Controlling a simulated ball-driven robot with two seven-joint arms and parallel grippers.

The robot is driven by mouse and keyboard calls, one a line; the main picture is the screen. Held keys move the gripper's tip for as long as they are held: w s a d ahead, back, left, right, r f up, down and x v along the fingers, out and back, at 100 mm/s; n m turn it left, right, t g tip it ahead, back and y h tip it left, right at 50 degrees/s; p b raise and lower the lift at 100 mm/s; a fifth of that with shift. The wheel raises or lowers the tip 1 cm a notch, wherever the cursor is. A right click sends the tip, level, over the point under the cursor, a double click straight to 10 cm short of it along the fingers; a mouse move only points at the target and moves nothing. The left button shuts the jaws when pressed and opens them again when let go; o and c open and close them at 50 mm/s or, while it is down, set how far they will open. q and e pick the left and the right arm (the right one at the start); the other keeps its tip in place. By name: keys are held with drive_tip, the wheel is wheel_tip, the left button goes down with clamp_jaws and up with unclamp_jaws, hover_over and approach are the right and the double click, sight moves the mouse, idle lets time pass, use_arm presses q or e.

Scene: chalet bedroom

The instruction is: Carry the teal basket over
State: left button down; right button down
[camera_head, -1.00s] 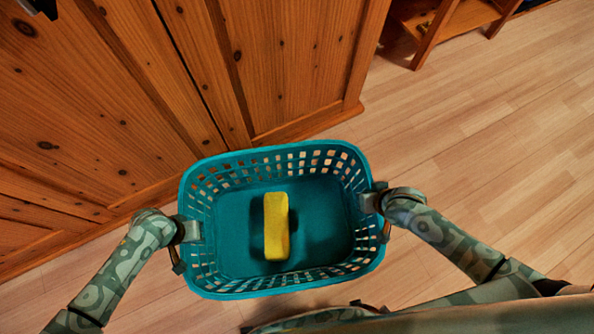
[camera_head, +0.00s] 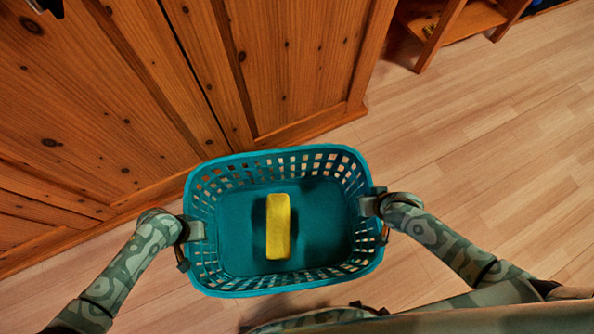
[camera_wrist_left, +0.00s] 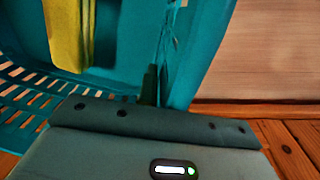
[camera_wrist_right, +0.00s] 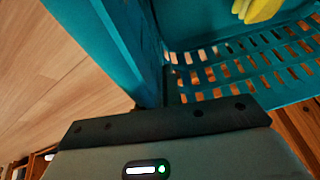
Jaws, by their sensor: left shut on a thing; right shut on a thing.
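The teal basket (camera_head: 232,284) hangs between my two grippers above the wooden floor, its open top facing up. A yellow block (camera_head: 278,227) is inside it on the basket's bottom. My left gripper (camera_head: 194,230) is shut on the basket's left side wall near the rim. My right gripper (camera_head: 368,206) is shut on the right side wall near the rim. In the left wrist view the basket wall (camera_wrist_left: 200,50) runs into the jaws, and the block (camera_wrist_left: 68,35) shows beside it. In the right wrist view the basket wall (camera_wrist_right: 100,35) also runs into the jaws.
A wooden cabinet (camera_head: 110,100) with panelled doors stands close beyond and left of the basket. A small wooden shelf unit (camera_head: 470,22) stands at the top right. The light wooden floor (camera_head: 490,150) to the right is clear.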

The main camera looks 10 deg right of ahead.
use_arm(q)
drive_tip(key=shift+f, duration=0.65)
use_arm(e)
drive_tip(key=shift+f, duration=0.7)
use_arm(q)
drive_tip(key=c, duration=1.6)
unclamp_jaws()
use_arm(e)
drive_tip(key=c, duration=1.6)
unclamp_jaws()
use_arm(q)
drive_tip(key=shift+o, duration=0.2)
use_arm(e)
drive_tip(key=shift+o, duration=0.2)
drive_tip(key=shift+s, duration=0.1)
use_arm(q)
wheel_tip(320, 180, up, 12)
drive_tip(key=a, duration=0.1)
drive_tip(key=shift+s+a, duration=0.15)
drive_tip(key=shift+a, duration=0.05)
use_arm(e)
drive_tip(key=v, duration=1.2)
use_arm(q)
drive_tip(key=shift+f, duration=0.1)
